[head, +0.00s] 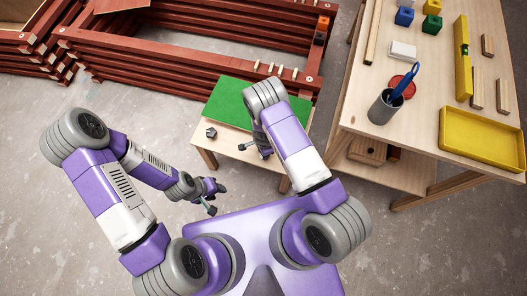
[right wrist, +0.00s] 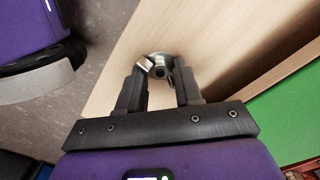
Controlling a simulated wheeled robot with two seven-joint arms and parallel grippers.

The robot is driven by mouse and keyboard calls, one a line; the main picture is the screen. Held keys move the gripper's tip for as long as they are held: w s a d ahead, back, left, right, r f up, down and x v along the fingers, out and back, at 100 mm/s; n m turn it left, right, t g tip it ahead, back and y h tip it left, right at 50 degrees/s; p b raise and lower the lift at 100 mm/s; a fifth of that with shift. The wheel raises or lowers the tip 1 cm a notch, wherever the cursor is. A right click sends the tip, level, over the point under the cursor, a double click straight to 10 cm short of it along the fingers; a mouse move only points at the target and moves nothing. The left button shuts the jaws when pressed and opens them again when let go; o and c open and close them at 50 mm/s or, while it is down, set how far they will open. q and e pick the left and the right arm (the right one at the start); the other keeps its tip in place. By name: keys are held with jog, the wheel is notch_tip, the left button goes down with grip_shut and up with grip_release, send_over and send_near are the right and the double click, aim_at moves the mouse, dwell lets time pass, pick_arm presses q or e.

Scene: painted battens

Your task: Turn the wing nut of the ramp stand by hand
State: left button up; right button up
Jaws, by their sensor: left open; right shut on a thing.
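The ramp stand (head: 225,143) is a low pale-wood stand with a green top panel (head: 232,97). In the right wrist view its pale wood (right wrist: 215,35) fills the middle, with the green panel (right wrist: 285,115) at the right. A metallic wing nut (right wrist: 159,68) sits against the wood between the fingertips of my right gripper (right wrist: 160,77), which is shut on it. My left gripper (head: 217,198) is open and empty, left of the stand above the floor.
A small dark knob-like piece (head: 211,132) lies on the stand's left part. Stacked red battens (head: 180,65) stand behind. At the right, a wooden workbench (head: 420,120) carries a grey cup (head: 384,108), a yellow tray (head: 482,138) and blocks. Floor at the left is clear.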

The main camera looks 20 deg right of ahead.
jog(key=o, duration=0.8)
notch_tip(320, 180, up, 8)
jog(key=p, duration=0.3)
jog(key=shift+f, duration=0.2)
